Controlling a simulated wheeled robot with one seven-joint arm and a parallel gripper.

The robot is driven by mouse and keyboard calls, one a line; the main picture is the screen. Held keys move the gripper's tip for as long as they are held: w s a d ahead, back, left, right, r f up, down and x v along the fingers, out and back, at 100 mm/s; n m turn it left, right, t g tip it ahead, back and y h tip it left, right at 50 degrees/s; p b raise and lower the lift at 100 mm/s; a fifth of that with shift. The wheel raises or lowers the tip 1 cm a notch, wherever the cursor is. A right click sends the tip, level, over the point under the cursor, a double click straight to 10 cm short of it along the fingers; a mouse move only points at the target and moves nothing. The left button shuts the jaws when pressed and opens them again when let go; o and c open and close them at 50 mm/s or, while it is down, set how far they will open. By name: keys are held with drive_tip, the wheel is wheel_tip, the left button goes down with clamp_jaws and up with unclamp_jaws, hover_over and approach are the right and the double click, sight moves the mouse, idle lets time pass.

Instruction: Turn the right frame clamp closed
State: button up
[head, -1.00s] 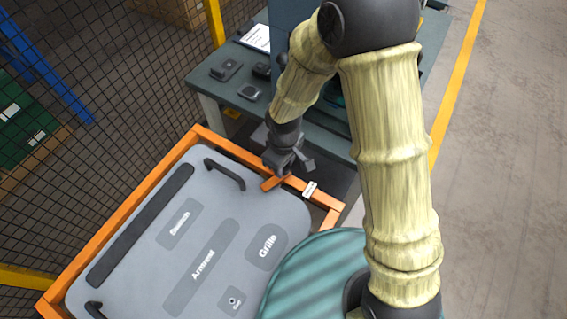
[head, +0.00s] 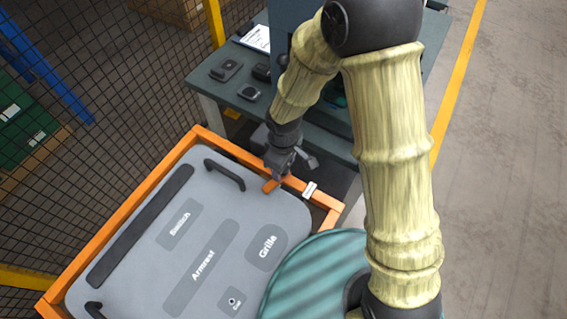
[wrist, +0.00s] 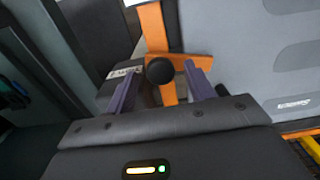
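The right frame clamp (wrist: 182,60) is an orange bar with a round black knob, lying across the orange frame rail in the wrist view. In the head view its orange end (head: 270,186) shows just below my gripper (head: 277,172), at the frame's upper right side. In the wrist view my gripper (wrist: 160,82) is open, with its two purple fingers apart on either side of the knob. The right finger overlaps the bar's right part. I cannot tell whether either finger touches the clamp.
A grey door panel (head: 150,235) with black handles lies in the orange frame (head: 328,222). A small white label (head: 309,189) sits on the frame beside the clamp. A dark table (head: 222,92) with small black parts stands behind. Mesh fencing (head: 110,60) is at left; open floor (head: 510,180) is at right.

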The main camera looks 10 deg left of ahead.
wheel_tip(320, 180, up, 17)
drive_tip(key=shift+r+b, duration=0.2)
drive_tip(key=shift+b, duration=0.2)
idle(0.4)
drive_tip(key=shift+c, duration=0.3)
drive_tip(key=c, duration=0.4)
drive_tip(key=shift+a+f, duration=0.25)
drive_tip(key=shift+a, duration=0.1)
drive_tip(key=c, duration=0.3)
drive_tip(key=a+f+m, duration=0.1)
drive_tip(key=a+f, duration=0.2)
drive_tip(key=a+f+m+g+h, duration=0.1)
drive_tip(key=a+f, duration=0.2)
drive_tip(key=a, duration=0.1)
drive_tip(key=a+f+h+p, duration=0.1)
drive_tip(key=a+f, duration=0.2)
drive_tip(key=shift+w+a+f+m+g, duration=0.2)
drive_tip(key=shift+f+m+g, duration=0.1)
drive_tip(key=shift+m, duration=0.1)
clamp_jaws()
drive_tip(key=shift+a+f, duration=0.1)
drive_tip(key=shift+f, duration=0.1)
